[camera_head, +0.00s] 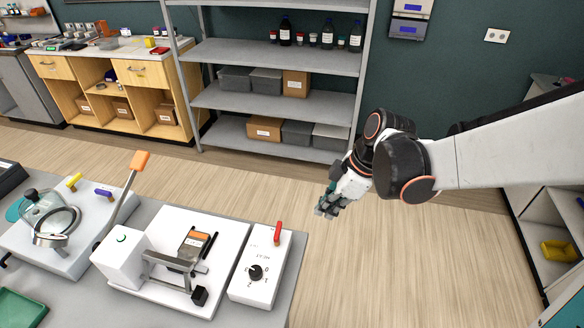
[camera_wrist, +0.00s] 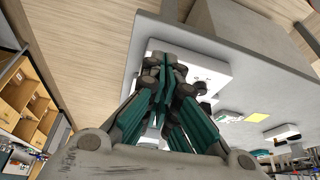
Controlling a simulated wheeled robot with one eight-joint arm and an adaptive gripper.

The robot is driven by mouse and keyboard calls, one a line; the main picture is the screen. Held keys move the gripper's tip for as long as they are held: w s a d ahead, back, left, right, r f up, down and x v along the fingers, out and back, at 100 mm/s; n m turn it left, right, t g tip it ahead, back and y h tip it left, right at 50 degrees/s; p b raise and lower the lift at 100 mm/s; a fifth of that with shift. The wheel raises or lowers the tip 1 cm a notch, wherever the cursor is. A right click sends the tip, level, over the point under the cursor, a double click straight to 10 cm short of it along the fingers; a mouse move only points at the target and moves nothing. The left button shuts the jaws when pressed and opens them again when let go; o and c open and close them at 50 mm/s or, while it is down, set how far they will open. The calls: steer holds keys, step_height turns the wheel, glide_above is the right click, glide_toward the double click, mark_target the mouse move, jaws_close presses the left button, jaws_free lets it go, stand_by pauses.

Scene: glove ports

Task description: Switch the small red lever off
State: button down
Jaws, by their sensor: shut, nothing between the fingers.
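The small red lever (camera_head: 278,232) stands up at the far end of a white control box (camera_head: 249,290) in the head view. A black dial knob (camera_head: 256,271) sits nearer on the same box. My gripper (camera_head: 326,210) is shut and empty, to the right of and beyond the lever, apart from it in the picture. In the wrist view my gripper (camera_wrist: 165,70) is in front of a white box face (camera_wrist: 217,70). The red lever cannot be made out there; the fingers cover part of the box.
Left of the control box is a white device with a large orange-handled lever (camera_head: 140,161). Farther left is a device with a glass dome (camera_head: 46,215). The grey bench (camera_head: 292,262) ends just right of the control box. A shelf rack (camera_head: 270,95) stands behind open floor.

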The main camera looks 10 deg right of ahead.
mark_target(278, 234)
steer(key=shift+f, duration=0.15)
steer(key=a+f+b, duration=0.1)
steer(key=a+f, duration=0.1)
steer(key=f, duration=0.1)
steer(key=w+a+f+b, duration=0.1)
steer(key=a+f, duration=0.1)
steer(key=f, duration=0.1)
steer(key=a+f+b, duration=0.1)
steer(key=a+f, duration=0.1)
steer(key=f, duration=0.1)
steer(key=shift+w+a+b, duration=0.35)
steer(key=shift+w+a, duration=0.15)
steer(key=shift+a, duration=0.2)
steer(key=shift+w, duration=0.1)
